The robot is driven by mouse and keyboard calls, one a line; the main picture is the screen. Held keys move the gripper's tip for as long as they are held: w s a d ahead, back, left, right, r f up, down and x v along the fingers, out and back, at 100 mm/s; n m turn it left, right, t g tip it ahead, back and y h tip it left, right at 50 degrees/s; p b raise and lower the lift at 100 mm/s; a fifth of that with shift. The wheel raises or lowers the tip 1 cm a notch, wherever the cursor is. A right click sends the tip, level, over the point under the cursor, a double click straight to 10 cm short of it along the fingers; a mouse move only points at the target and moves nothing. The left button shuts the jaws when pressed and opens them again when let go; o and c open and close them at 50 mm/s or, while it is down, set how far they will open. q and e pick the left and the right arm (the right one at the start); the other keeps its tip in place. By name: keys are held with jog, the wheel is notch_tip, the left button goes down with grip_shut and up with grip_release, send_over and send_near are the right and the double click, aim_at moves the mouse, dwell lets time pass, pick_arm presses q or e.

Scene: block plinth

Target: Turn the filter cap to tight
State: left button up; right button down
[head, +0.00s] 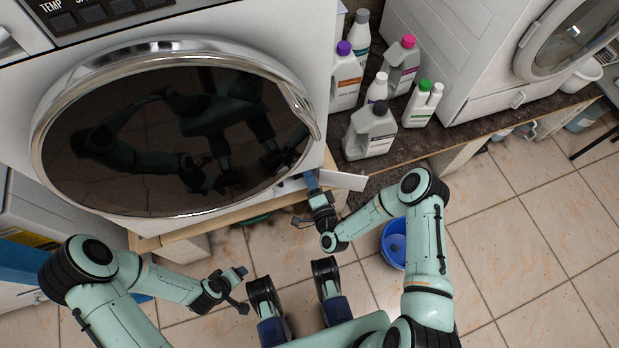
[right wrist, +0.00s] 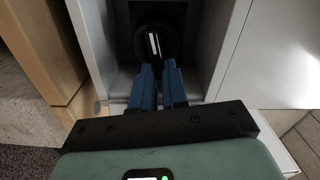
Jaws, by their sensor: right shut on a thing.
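The filter cap (right wrist: 153,43) is a dark round knob with a white mark, set back in a recess at the washer's lower front. The mark stands nearly upright in the right wrist view. My right gripper (right wrist: 157,68) has its blue fingers shut on the cap; the tips hide its lower part. In the head view my right gripper (head: 311,180) reaches into the opening beside the open white flap (head: 342,180), and the cap is hidden. My left gripper (head: 238,275) hangs low over the floor, away from the washer; its finger gap is unclear.
The washer's round dark door (head: 175,140) is shut above the opening. Several detergent bottles (head: 370,130) stand on the dark counter to the right. A blue bucket (head: 394,243) stands on the floor beside my right arm. Tiled floor at the right is clear.

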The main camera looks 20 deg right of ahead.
pick_arm(q)
jog(key=shift+w+a+f, duration=0.25)
jog(key=shift+w, duration=0.2)
pick_arm(e)
jog(key=shift+f+m, duration=0.2)
jog(key=shift+m, duration=0.9)
jog(key=c, duration=1.1)
grip_release()
jog(key=shift+c, duration=0.2)
pick_arm(q)
jog(key=shift+g+h, duration=0.3)
jog(key=shift+g, duration=0.2)
jog(key=s+r, duration=0.1)
jog(key=s+d+p, duration=0.1)
jog(key=s+d+r+p, duration=0.1)
jog(key=s, duration=0.1)
jog(key=shift+r, duration=0.3)
pick_arm(e)
jog(key=s, duration=1.3)
jog(key=shift+s+d, duration=0.2)
